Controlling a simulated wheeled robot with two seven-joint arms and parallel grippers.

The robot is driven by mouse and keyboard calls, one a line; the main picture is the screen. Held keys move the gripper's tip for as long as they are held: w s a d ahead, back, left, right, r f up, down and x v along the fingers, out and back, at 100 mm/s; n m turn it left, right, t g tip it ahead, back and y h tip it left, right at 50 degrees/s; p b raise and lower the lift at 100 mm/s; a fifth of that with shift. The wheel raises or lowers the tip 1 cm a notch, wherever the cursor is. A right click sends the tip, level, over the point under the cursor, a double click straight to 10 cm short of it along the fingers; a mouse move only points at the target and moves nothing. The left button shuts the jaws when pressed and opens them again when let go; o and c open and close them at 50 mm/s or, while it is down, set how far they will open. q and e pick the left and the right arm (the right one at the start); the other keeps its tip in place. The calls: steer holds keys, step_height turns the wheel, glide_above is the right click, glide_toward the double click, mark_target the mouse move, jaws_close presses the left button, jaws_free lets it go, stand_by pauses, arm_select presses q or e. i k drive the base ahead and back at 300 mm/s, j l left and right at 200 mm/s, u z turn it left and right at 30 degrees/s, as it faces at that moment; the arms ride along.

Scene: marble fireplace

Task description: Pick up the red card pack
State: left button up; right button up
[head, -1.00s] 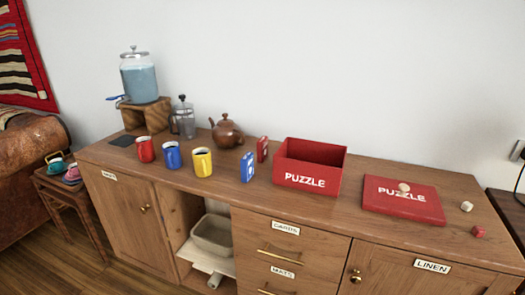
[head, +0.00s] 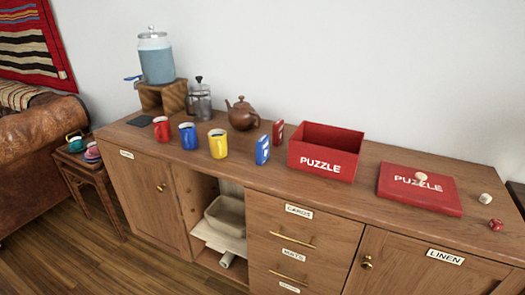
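The red card pack (head: 278,132) stands upright on the wooden sideboard, just left of the red puzzle box. A blue card pack (head: 262,150) stands upright in front of it and a little to the left. The brown teapot (head: 242,114) is to the left of the red pack and slightly behind it. Neither of my grippers shows in the head view.
The open red puzzle box (head: 322,167) and its lid (head: 437,195) lie right on the sideboard (head: 225,170). Red (head: 161,128), blue (head: 188,136) and yellow (head: 218,144) mugs stand left. Dice (head: 495,225) lie far right. The floor (head: 150,265) in front is clear.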

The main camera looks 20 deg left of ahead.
mark_target(278, 126)
steer(key=i+j, duration=0.1)
steer(key=j, duration=0.35)
steer(key=i+j+z, duration=0.1)
steer(key=j, duration=0.4)
steer(key=i+j, duration=0.15)
steer(key=j, duration=0.3)
steer(key=i+j, duration=0.1)
steer(key=j, duration=0.4)
steer(key=i+j+z, duration=0.1)
steer(key=j, duration=0.4)
steer(key=i+j, duration=0.1)
steer(key=j, duration=0.35)
